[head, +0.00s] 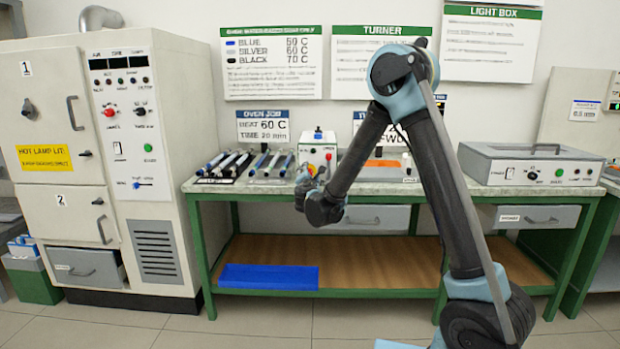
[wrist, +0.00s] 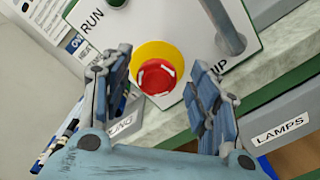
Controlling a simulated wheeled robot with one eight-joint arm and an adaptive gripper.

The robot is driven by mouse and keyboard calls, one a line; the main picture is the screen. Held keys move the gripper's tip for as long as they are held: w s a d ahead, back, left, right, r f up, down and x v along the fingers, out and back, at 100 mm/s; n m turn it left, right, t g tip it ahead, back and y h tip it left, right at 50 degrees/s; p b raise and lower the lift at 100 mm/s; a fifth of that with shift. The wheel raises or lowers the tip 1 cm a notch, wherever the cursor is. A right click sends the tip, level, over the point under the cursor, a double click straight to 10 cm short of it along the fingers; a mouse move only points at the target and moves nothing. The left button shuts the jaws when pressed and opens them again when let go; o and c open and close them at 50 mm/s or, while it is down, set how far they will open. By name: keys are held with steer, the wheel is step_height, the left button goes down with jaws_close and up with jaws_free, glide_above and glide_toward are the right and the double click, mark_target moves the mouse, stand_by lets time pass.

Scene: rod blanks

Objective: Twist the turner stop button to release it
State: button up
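The turner stop button is a red mushroom knob (wrist: 157,77) with white arrow marks on a yellow collar, on a pale panel in the wrist view. My gripper (wrist: 158,88) is open, with one finger to the left and one to the right of the button. The fingers look apart from the knob; the exact depth gap is hard to tell. In the head view, the turner control box (head: 317,150) stands on the bench, and my gripper (head: 312,178) is in front of it, partly covering it. The button is small there.
A metal lever (wrist: 222,25) stands right of the button on the panel, near my right finger. Several rods (head: 240,163) lie on the bench left of the box. A light box (head: 532,165) is on the right, an oven cabinet (head: 95,170) on the left.

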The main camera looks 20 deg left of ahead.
steer(key=shift+s, duration=0.1)
steer(key=v, duration=1.1)
steer(key=shift+s+d, duration=0.2)
steer(key=shift+s, duration=0.2)
